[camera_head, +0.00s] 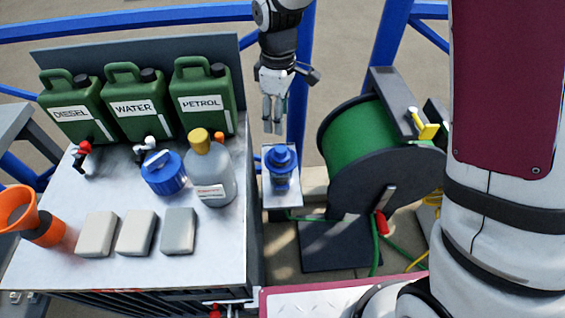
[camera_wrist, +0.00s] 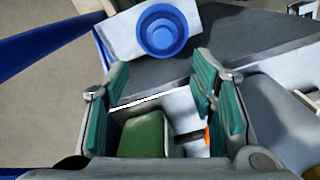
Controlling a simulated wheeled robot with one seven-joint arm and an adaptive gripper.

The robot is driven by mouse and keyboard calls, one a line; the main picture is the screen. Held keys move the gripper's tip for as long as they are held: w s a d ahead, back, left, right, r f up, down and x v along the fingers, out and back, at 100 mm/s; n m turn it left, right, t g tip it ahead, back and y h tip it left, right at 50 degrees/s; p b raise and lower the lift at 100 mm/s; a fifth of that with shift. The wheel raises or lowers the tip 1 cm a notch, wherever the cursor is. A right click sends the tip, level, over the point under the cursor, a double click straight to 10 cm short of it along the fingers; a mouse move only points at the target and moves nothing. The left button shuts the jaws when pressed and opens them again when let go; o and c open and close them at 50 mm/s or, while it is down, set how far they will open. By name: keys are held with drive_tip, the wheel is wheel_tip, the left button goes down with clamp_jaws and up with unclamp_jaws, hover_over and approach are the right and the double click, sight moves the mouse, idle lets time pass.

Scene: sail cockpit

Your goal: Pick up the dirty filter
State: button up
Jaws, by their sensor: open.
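A blue filter-like part (camera_head: 281,170) stands upright on a small pale stand (camera_head: 283,201) right of the workbench. None of the parts carries a label that tells which is the dirty filter. In the wrist view, a round blue part (camera_wrist: 162,30), seemingly the same one, sits on a light plate beyond the fingertips. My gripper (camera_head: 273,115) hangs behind and above this part, fingers pointing down, clear of it. My gripper's green-padded fingers (camera_wrist: 160,75) are apart in the wrist view, with nothing held between them. A second blue, round, lidded part (camera_head: 163,174) stands on the bench.
The workbench (camera_head: 150,270) holds green canisters (camera_head: 137,106) labelled DIESEL, WATER and PETROL, a grey bottle (camera_head: 209,178), an orange funnel (camera_head: 35,218) and three pale blocks (camera_head: 137,233). A green hose reel (camera_head: 360,140) stands close on the right. Blue rails (camera_head: 120,20) run behind.

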hover_over(281, 148)
drive_tip(key=f, duration=0.5)
drive_tip(key=shift+w+a+f, duration=0.2)
drive_tip(key=shift+f, duration=0.1)
drive_tip(key=shift+s+d+f+b, duration=0.15)
drive_tip(key=shift+f+b, duration=0.1)
drive_tip(key=shift+f, duration=1.15)
drive_tip(key=shift+s+f+b, duration=0.15)
drive_tip(key=shift+f+b, duration=0.05)
drive_tip(key=shift+f, duration=1.2)
drive_tip(key=shift+c, duration=0.5)
clamp_jaws()
